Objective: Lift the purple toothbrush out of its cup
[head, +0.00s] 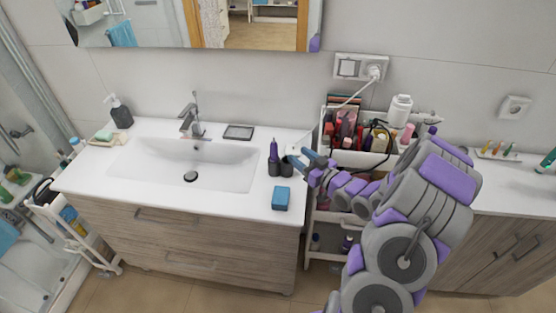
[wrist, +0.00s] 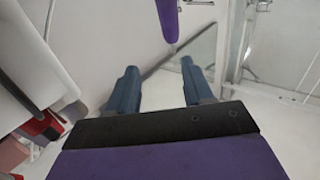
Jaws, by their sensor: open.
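The purple toothbrush (head: 274,151) stands upright in a dark cup (head: 274,169) on the white counter, right of the sink. A second dark cup (head: 287,166) stands close on its right. My gripper (head: 304,160) is to the right of the toothbrush, apart from it. In the wrist view my gripper (wrist: 159,67) has its two blue fingers spread, with nothing between them. A purple end of the toothbrush (wrist: 168,20) shows at the top of that view, beyond the fingertips and slightly right of centre. The cup is not visible in the wrist view.
A blue box (head: 281,198) lies at the counter's front edge. The sink (head: 190,163) is to the left. A cart (head: 345,158) full of cosmetics stands right of the counter, partly behind my arm. A white cable (head: 355,95) hangs from the wall socket toward the counter.

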